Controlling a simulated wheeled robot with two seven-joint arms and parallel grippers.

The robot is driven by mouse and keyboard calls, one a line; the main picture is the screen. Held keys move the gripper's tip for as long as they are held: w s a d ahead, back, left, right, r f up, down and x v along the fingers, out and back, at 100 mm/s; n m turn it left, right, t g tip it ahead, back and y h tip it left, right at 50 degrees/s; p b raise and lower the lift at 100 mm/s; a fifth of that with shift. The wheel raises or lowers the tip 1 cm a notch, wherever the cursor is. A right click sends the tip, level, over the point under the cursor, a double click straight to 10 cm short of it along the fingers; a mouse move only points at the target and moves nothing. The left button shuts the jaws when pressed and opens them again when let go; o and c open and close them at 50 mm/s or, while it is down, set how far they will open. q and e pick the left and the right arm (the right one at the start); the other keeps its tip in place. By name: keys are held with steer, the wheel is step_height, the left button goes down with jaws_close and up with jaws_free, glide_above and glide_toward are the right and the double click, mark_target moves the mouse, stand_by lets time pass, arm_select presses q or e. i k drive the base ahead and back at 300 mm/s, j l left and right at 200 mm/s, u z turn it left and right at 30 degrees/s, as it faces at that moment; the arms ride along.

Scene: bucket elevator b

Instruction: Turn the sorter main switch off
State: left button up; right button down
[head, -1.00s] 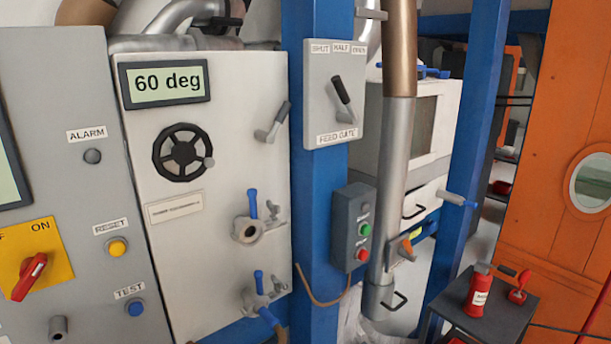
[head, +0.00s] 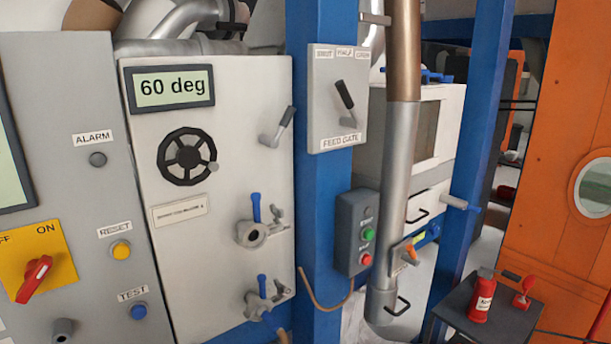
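A red rotary switch handle (head: 35,278) sits on a yellow plate (head: 62,262) at the lower left of the head view. The plate is labelled ON at its upper right and OFF, partly cut by the frame edge, at its upper left. The handle is tilted, its upper end leaning right towards ON. Whether this is the sorter main switch, no readable label shows. Neither of my grippers is in view.
The switch is on a grey panel (head: 70,100) with an alarm lamp (head: 97,159), a yellow reset button (head: 121,250) and a blue test button (head: 138,311). A white cabinet (head: 230,180) with a handwheel (head: 187,157) and protruding valves stands right of it.

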mark_target(36, 270)
steer(key=u, duration=1.35)
steer(key=k+l+z, duration=0.2)
steer(key=l, duration=0.15)
steer(key=l+z, duration=0.15)
steer(key=l, duration=0.15)
steer(key=k+l+z, duration=0.2)
steer(key=l, duration=0.2)
